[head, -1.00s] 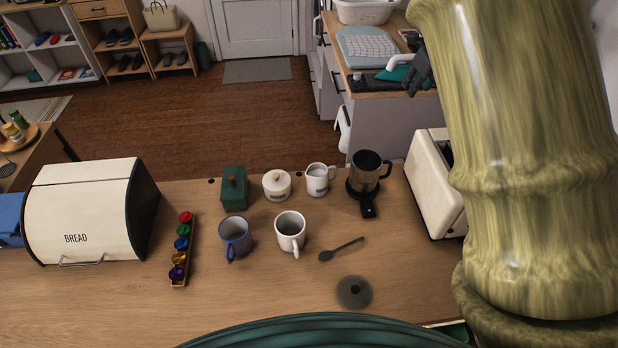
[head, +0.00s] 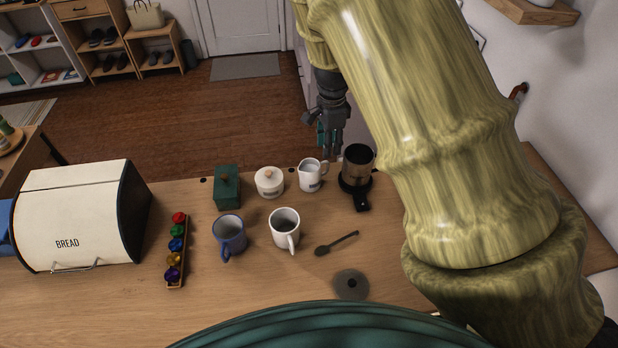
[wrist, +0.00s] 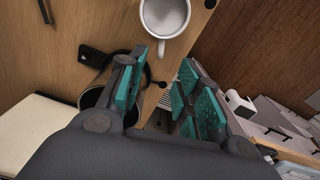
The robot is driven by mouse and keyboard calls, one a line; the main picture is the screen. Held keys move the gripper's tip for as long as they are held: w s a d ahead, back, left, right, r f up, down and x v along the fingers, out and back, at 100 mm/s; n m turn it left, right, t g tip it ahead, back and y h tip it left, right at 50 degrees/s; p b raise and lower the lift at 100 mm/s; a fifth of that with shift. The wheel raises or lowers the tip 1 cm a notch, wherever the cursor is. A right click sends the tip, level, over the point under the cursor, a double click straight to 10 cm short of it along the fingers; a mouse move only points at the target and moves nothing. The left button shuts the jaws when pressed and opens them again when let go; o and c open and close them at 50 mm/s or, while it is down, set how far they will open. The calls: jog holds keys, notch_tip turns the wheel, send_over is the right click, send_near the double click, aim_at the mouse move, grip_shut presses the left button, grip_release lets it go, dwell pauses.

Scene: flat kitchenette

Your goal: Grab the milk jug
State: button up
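The jug lies beyond the fingertips.
A dark metal pot (head: 357,168) stands close right of the jug; a white lidded sugar bowl (head: 269,183) is close left. A green canister (head: 227,188), blue mug (head: 229,236) and white mug (head: 285,229) stand nearby. A spoon (head: 337,243) and round lid (head: 351,285) lie in front.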

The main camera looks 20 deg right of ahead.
aim_at(327, 166)
jog(key=shift+f+b, duration=4.3)
jog(key=shift+f, duration=0.6)
jog(key=shift+r, duration=0.1)
jog(key=shift+c, duration=0.4)
grip_shut()
